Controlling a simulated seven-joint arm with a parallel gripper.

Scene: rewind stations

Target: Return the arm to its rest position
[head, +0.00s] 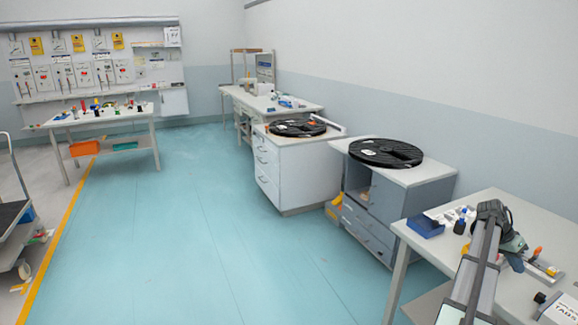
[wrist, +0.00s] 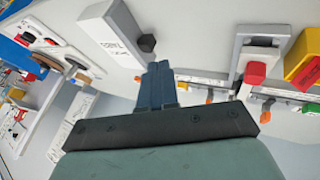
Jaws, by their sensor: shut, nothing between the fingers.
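My gripper (wrist: 160,66) shows in the middle of the wrist view. Its two dark blue fingers are together with nothing between them. It is over the pale worktable (wrist: 190,45), near a white box (wrist: 108,35) with a black knob; its height above the top is hard to judge. In the head view my arm reaches up from the bottom right over the near worktable (head: 408,231), its elbow bent. The fingers are hard to make out there, small and partly hidden by the arm.
A blue bin (head: 425,226) sits on that table's left corner. A red-topped device (wrist: 255,72) and a yellow bin (wrist: 302,55) are right of the fingers. Black reels (head: 385,152) lie on cabinets beyond. The blue-green floor (head: 200,240) at left is clear.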

